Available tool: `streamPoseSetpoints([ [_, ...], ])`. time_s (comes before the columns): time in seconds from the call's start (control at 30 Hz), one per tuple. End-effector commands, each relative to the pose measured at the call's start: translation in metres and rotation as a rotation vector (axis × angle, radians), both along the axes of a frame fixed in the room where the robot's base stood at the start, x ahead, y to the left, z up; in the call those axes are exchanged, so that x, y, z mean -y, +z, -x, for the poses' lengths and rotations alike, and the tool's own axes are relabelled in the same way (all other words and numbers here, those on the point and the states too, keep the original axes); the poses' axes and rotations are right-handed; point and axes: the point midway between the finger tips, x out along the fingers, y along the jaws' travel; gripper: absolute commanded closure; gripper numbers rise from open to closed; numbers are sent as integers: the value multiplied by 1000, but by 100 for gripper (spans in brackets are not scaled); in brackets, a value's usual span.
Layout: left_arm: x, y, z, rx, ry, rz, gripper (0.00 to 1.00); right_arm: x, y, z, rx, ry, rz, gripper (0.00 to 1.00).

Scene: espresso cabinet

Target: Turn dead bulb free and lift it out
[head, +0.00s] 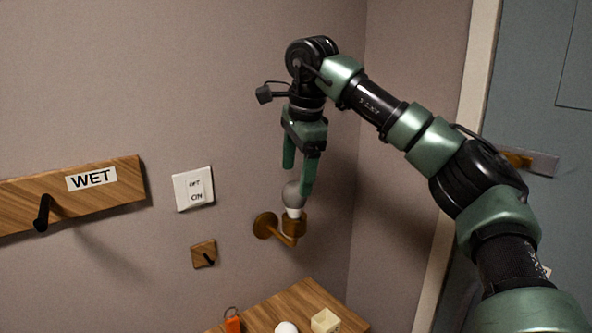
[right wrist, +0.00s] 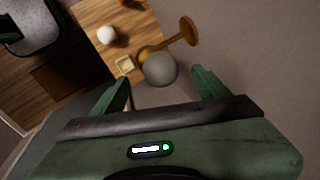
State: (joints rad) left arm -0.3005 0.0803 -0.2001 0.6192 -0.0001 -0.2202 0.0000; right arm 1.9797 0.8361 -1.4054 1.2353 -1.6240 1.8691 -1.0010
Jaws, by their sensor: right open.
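The dead bulb (head: 293,196) is a dark grey globe with a white base. It stands upright in a brass wall lamp (head: 294,224). My right gripper (head: 298,178) points down above the bulb, its fingers open, and one finger overlaps the bulb's right side in the head view. In the right wrist view the bulb (right wrist: 161,68) lies just beyond and between the open fingertips (right wrist: 162,76); I cannot tell whether either finger touches it. The lamp's round wall plate (right wrist: 189,30) also shows there. My left gripper is not in view.
A wooden shelf (head: 290,302) below the lamp holds a white round object (head: 286,328), a small cream box (head: 325,321) and an orange tag (head: 232,323). A switch plate (head: 193,189), small hook (head: 205,255) and "WET" board (head: 120,186) are on the wall to the left.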

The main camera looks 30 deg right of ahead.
Motion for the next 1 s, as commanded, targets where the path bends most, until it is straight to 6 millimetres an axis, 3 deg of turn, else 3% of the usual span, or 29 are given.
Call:
streamPoseSetpoints([
  [0.5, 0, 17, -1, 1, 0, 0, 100, 3, -64, -18, -1, 1, -1, 24],
  [0.9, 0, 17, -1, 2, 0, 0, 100, 3, -73, -21, 0, 2, -2, 24],
  [1.0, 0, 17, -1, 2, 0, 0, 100, 3, -73, -20, 0, 2, -2, 52],
])
